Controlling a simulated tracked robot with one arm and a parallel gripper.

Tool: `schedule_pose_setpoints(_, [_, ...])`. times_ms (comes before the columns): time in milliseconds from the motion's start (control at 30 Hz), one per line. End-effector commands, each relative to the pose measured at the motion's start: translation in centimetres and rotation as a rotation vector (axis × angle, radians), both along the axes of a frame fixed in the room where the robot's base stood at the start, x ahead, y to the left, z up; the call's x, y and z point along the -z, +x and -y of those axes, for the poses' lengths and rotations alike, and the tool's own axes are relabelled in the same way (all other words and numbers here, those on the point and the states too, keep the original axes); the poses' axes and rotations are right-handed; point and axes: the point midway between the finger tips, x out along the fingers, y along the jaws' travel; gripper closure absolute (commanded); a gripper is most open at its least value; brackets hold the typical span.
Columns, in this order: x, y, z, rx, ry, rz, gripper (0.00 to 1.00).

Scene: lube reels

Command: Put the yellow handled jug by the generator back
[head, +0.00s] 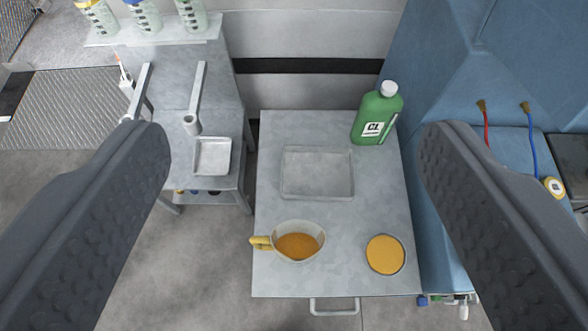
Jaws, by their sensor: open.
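The yellow handled jug (309,229) stands upright near the front left of a grey metal table (264,180). It has a pale body, amber liquid inside, and a yellow handle (260,242) pointing left. My gripper (288,145) is open and empty, its two dark fingers wide apart over the scene. The jug lies between the fingers in the picture but is not touched. The blue machine (430,80) on the right may be the generator; I cannot tell for sure.
A shallow tray (318,150) sits behind the jug, with a green bottle (376,115) at the back right. A round amber-topped container (385,254) is right of the jug. A left bench (207,100) holds a small tray (212,156) and, above, several graduated bottles (144,15).

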Motion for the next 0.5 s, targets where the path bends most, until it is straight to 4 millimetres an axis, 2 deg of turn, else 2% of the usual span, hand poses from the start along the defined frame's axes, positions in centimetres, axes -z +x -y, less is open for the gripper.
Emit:
schedule_pose_setpoints(33, [-2.2, -1.5, 0.4, -0.001, 0.001, 0.056, 0.28])
schedule_pose_setpoints(100, [-4.6, -3.2, 1.1, -0.001, 0.002, 0.123, 0.28])
schedule_pose_setpoints(200, [-7.0, -4.9, 1.4, -0.003, 0.004, 0.192, 0.28])
schedule_pose_setpoints(333, [-8.5, -6.1, 1.6, -0.003, 0.004, 0.235, 0.28])
schedule_pose_setpoints(500, [-8.7, -6.3, 1.6, -0.004, 0.004, 0.242, 0.28])
